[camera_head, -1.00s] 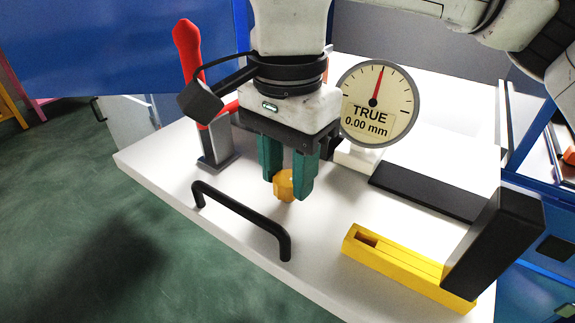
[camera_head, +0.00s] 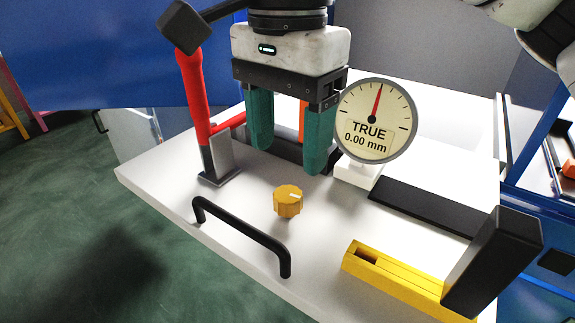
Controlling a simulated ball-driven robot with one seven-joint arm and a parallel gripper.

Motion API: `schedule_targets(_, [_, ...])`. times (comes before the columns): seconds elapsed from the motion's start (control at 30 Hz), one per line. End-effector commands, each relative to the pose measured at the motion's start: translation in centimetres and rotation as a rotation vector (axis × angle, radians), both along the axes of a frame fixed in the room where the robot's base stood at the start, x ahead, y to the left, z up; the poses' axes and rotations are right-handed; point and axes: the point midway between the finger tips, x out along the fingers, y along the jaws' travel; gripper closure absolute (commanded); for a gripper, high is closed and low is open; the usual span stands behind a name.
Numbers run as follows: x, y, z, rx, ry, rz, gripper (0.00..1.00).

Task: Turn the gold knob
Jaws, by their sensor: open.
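The gold knob (camera_head: 288,202) stands on the white top near its front edge, in full view. A pale pointer mark on its top points to the right. My gripper (camera_head: 290,160) has two green fingers, spread apart and empty. It is above and behind the knob in the picture, and does not touch it.
A black bar handle (camera_head: 243,233) is in front of the knob on the white top (camera_head: 160,160). A red lever (camera_head: 196,100) stands on the left, a dial gauge reading TRUE 0.00 mm (camera_head: 375,120) behind right. A yellow block (camera_head: 400,280) and black block (camera_head: 492,265) are at right.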

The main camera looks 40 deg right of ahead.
Motion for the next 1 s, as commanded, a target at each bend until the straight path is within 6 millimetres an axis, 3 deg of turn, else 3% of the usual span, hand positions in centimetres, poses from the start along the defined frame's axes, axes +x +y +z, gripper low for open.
schedule_targets(0.1, [0.0, 0.0, 2.1, 0.000, -0.002, 0.000, 0.35])
schedule_targets(0.3, [0.0, 0.0, 3.8, 0.000, -0.001, 0.000, 0.35])
schedule_targets(1.0, [0.0, 0.0, 4.1, 0.000, 0.000, 0.001, 0.35])
